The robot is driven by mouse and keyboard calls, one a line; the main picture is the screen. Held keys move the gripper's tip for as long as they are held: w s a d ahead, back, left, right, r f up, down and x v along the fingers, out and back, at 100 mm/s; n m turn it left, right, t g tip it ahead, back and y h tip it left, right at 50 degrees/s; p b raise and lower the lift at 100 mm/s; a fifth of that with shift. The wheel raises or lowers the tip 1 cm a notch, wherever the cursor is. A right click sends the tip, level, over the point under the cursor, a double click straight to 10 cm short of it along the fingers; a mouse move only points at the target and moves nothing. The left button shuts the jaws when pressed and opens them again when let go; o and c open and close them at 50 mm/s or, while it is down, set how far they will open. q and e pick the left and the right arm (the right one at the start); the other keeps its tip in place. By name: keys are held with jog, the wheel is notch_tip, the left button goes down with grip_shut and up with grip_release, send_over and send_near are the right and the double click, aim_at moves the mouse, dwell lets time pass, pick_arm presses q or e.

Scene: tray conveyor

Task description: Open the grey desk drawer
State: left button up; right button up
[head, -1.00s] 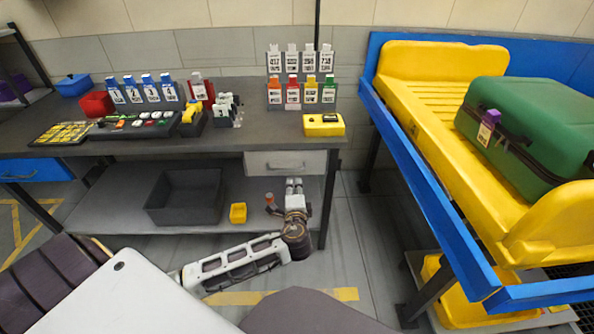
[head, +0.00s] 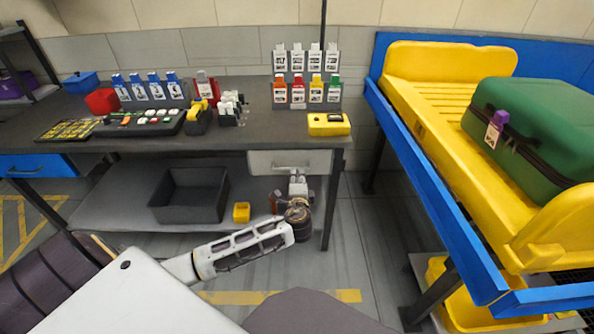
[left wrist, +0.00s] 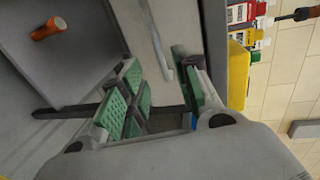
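The grey desk drawer (head: 262,162) is at the right end of the desk, under the top, and looks shut. Its thin bar handle shows across the front. In the left wrist view the drawer front (left wrist: 135,25) and its handle (left wrist: 158,42) are just ahead of the fingers. My left gripper (head: 298,176) is just below and in front of the drawer's right part. In the left wrist view the gripper (left wrist: 160,88) is open, its green-padded fingers apart with nothing between them. I cannot tell whether a fingertip touches the handle. My right gripper is not in view.
The desk top (head: 265,125) holds card racks, a yellow box (head: 328,125) and a button panel (head: 140,123). A yellow and blue conveyor (head: 430,190) stands at right.

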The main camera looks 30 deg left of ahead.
aim_at(297, 169)
pick_arm(q)
jog(key=shift+b+x, duration=0.7)
jog(key=shift+x, duration=3.3)
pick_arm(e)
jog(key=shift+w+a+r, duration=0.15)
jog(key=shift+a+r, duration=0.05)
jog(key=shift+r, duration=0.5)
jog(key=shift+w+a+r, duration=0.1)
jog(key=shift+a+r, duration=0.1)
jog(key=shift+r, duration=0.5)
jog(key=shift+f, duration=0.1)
pick_arm(q)
grip_shut()
